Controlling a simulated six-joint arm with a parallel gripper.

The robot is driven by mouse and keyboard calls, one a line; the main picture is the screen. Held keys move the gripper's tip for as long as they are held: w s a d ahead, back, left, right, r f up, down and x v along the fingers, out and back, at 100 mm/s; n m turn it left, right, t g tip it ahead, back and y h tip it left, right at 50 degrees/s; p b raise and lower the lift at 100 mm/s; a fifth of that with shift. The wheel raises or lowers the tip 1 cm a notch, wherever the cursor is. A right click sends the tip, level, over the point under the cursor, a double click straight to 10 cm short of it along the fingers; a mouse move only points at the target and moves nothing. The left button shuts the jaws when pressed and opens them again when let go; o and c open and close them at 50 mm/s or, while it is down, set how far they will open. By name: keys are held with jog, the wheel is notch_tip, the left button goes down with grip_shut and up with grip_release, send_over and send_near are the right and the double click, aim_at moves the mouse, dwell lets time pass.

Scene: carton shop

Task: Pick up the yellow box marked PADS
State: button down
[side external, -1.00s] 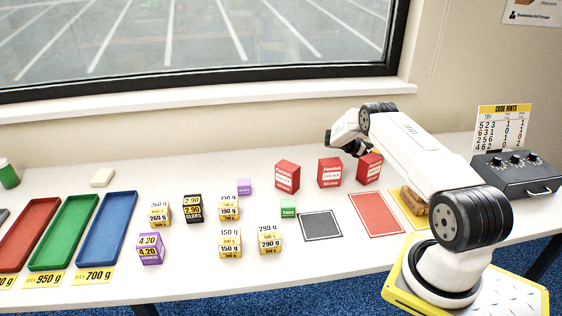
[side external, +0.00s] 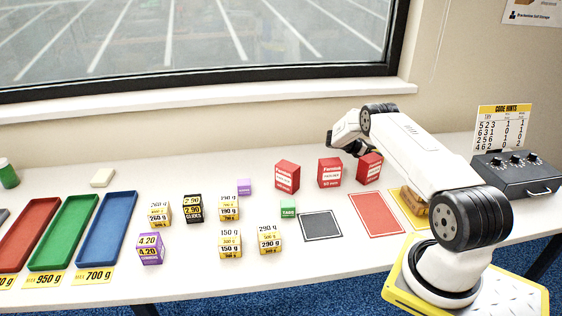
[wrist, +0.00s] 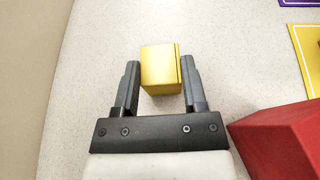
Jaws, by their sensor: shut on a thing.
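A plain yellow box (wrist: 160,70) sits between my gripper's two fingers (wrist: 160,88) in the wrist view, near their tips. My gripper is shut on it. No PADS marking can be read on the faces that show. In the side view my gripper (side external: 352,146) is low at the back of the table, behind the red boxes. The yellow box is hidden there. Whether it touches the table is hard to tell.
Red boxes (side external: 330,173) stand just in front of my gripper; one red box (wrist: 285,140) is close at right in the wrist view. Several small price and weight boxes (side external: 229,243) stand mid-table. Coloured trays (side external: 104,228) lie left. A black dial box (side external: 517,176) stands right.

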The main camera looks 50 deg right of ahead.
jog(key=shift+r, duration=0.1)
jog(key=shift+r, duration=1.5)
jog(key=shift+s+a+r, duration=0.25)
jog(key=shift+a+r, duration=0.1)
jog(key=shift+r, duration=0.2)
jog(key=s+a+r, duration=0.8)
jog(key=a, duration=0.2)
jog(key=shift+a+r, duration=0.15)
jog(key=shift+r, duration=0.2)
jog(key=shift+s, duration=0.1)
